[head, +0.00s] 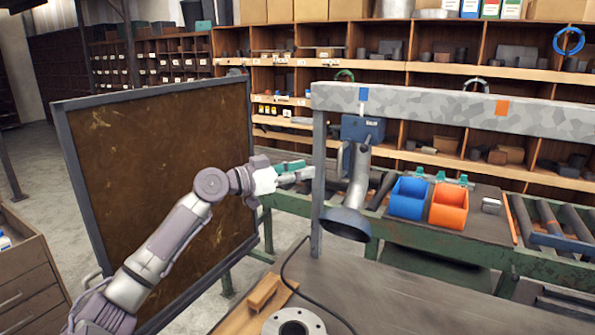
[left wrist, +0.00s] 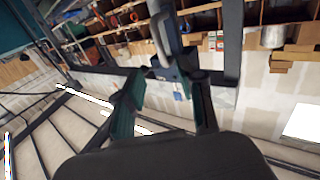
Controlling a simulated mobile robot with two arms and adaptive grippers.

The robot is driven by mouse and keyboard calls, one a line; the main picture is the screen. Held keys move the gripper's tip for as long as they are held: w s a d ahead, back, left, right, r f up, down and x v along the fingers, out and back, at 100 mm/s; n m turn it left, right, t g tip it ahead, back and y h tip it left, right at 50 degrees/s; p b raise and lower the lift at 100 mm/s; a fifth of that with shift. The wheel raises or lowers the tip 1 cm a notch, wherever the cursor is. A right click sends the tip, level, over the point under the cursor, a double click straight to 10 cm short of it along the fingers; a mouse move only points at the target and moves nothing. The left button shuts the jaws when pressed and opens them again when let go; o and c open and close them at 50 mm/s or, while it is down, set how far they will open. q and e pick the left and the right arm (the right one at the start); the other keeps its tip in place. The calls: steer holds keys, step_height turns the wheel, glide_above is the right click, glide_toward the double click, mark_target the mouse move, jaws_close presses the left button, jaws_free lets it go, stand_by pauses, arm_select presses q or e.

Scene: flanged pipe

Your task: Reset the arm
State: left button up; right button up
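The grey flanged pipe (head: 357,180) hangs below a blue clamp (head: 362,129) on the overhead beam, its wide dark flange (head: 345,223) at the lower end. My left gripper (head: 300,171) is at the end of the outstretched left arm, just left of the pipe and beside the frame's upright. In the left wrist view my left gripper (left wrist: 166,95) has its two green fingers spread with a clear gap and nothing held. A part of the pipe and clamp seems to show beyond the fingertips there. My right gripper is not in view.
The speckled beam (head: 450,112) and its upright (head: 318,185) stand close to my left gripper. A brown panel (head: 150,170) stands behind the arm. A blue bin (head: 408,198) and an orange bin (head: 448,206) sit at right. A loose flange (head: 295,325) lies at the bottom edge.

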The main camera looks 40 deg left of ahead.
arm_select(q)
steer(key=shift+s+a, duration=0.15)
steer(key=shift+s, duration=0.15)
stand_by(0.4)
